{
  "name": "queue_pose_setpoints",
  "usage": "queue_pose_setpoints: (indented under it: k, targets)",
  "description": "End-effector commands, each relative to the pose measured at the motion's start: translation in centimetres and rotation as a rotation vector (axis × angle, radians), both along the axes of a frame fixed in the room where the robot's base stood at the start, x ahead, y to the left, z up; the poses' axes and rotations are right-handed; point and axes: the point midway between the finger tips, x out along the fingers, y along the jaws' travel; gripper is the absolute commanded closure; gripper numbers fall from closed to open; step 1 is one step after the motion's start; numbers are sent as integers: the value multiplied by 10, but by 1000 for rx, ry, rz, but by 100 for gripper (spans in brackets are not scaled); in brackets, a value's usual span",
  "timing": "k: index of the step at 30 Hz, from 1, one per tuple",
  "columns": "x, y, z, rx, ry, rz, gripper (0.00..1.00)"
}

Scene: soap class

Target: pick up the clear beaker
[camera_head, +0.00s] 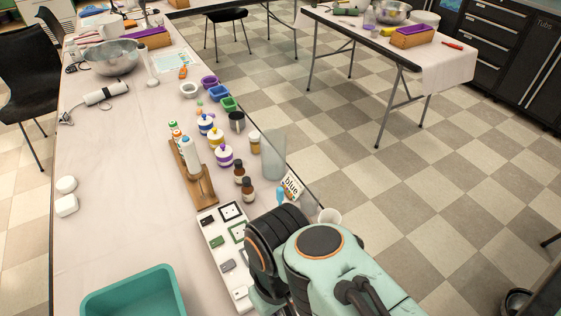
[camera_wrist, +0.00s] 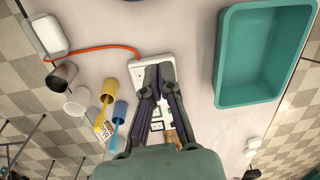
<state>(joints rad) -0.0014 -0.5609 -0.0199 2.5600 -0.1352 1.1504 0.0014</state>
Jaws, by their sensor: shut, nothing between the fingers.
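The clear beaker (camera_head: 273,155) stands upright on the table near its right edge in the head view, to the right of the small bottles. I cannot make it out in the wrist view. My gripper (camera_wrist: 158,72) points down over a white board (camera_wrist: 140,73) in the wrist view, with its fingers together and nothing between them. In the head view my arm hides the fingers. My gripper is apart from the beaker, nearer the front of the table.
A teal bin (camera_head: 135,294) is at the table's front left. The table's left half is mostly clear.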

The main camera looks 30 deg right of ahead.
Motion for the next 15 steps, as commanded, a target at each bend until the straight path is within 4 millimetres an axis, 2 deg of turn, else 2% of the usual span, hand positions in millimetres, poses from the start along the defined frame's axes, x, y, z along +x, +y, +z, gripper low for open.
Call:
queue_pose_setpoints:
  k: [3, 5, 9, 12, 15]
  targets:
    - [0, 0, 0, 0, 0, 0, 100]
    - [0, 0, 0, 0, 0, 0, 84]
    - [0, 0, 0, 0, 0, 0, 40]
    - [0, 0, 0, 0, 0, 0, 13]
    - [0, 0, 0, 0, 0, 0, 13]
